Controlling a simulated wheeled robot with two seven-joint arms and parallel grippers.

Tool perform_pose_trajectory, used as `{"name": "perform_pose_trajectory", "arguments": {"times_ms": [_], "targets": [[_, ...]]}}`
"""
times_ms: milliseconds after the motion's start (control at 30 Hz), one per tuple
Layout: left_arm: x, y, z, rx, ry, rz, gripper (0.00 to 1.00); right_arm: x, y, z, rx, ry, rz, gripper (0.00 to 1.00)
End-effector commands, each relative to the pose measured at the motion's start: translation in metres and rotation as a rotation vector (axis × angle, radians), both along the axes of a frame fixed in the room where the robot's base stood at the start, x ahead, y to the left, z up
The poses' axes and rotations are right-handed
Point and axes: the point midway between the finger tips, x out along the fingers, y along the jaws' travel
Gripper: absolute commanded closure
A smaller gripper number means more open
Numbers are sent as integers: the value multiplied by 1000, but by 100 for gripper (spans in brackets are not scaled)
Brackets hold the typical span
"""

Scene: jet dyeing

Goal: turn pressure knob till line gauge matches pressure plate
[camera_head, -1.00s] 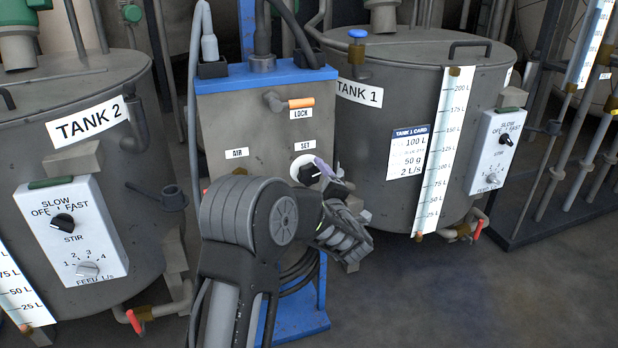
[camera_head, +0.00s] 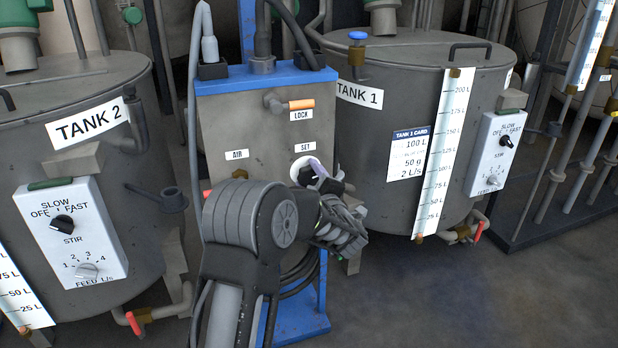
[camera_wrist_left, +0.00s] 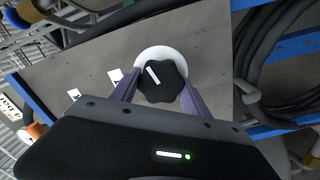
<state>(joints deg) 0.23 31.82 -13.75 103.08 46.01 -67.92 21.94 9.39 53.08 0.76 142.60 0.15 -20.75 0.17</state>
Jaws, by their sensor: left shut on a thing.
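The pressure knob, a black lobed knob (camera_wrist_left: 160,82) with a white pointer line, sits on a white round plate under the SET label (camera_head: 304,148) of the grey panel (camera_head: 245,115). In the wrist view its line tilts to the upper left. My left gripper (camera_head: 318,170) is shut on the knob, its purple fingers on either side; it also shows in the wrist view (camera_wrist_left: 158,90). In the head view my gripper and wrist hide much of the knob. I cannot make out a line gauge or pressure plate in these views. My right gripper is not in view.
The panel also carries an AIR label (camera_head: 237,154) and an orange-handled LOCK lever (camera_head: 300,104). Tank 2 (camera_head: 90,90) stands left and Tank 1 (camera_head: 400,100) right, each with a control box. A dark cable (camera_wrist_left: 278,60) runs beside the panel.

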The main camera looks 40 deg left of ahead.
Motion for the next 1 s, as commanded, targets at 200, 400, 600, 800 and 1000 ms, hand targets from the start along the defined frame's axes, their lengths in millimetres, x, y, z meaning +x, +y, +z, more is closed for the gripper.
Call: {"name": "perform_pose_trajectory", "arguments": {"times_ms": [200,400,600,800,1000], "targets": [[0,0,-1,-1,0,0,82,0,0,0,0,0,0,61],[0,0,-1,2,4,1,86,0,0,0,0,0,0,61],[0,-1,0,21,32,0,86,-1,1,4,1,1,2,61],[0,-1,2,70,105,-1,86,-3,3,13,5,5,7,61],[1,-1,3,153,224,-1,86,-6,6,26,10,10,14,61]]}}
